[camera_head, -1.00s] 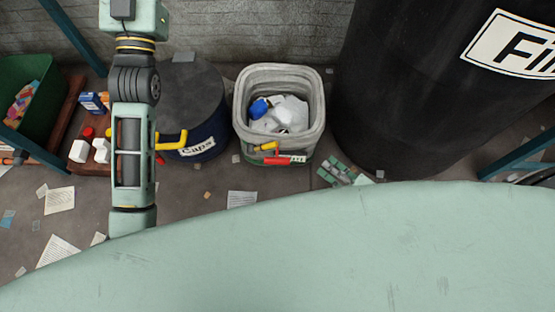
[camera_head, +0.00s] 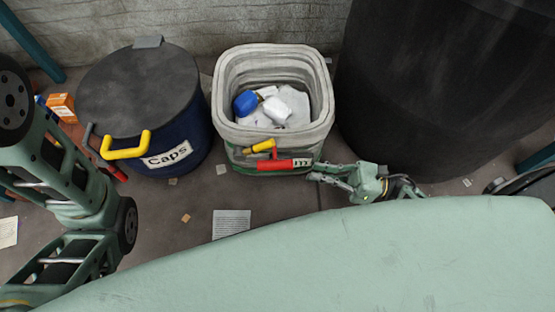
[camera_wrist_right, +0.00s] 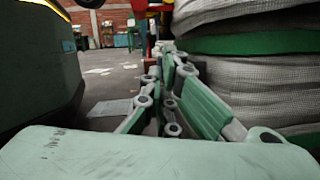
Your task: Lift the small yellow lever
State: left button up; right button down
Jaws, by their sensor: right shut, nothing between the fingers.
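A small yellow lever (camera_head: 260,147) sits on the front of a pale square bin (camera_head: 226,105). A red lever (camera_head: 288,163) is just below and to the right of it. My right gripper (camera_head: 314,177) is shut and empty. In the head view it is low at the bin's front right corner, close to the red lever's right end and apart from the yellow one. In the right wrist view its fingers (camera_wrist_right: 170,75) are together beside the stacked grey and green bin wall (camera_wrist_right: 265,85). My left arm shows at the left, but its gripper is out of view.
A blue Caps barrel (camera_head: 190,160) with a larger yellow handle (camera_head: 125,148) stands left of the bin. A big black drum (camera_head: 430,90) stands to the right. White and blue items (camera_head: 276,108) lie inside the bin. Paper (camera_head: 231,223) lies on the open floor in front.

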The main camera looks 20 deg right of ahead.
aim_at(256, 148)
jog(key=w+a+r+b, duration=0.2)
jog(key=w+a+r, duration=0.2)
jog(key=a, duration=0.5)
jog(key=shift+w+a+r, duration=0.35)
jog(key=shift+w+r, duration=0.05)
jog(key=shift+r, duration=0.25)
jog(key=shift+r, duration=0.1)
jog(key=r+h+p, duration=0.1)
jog(key=p, duration=0.3)
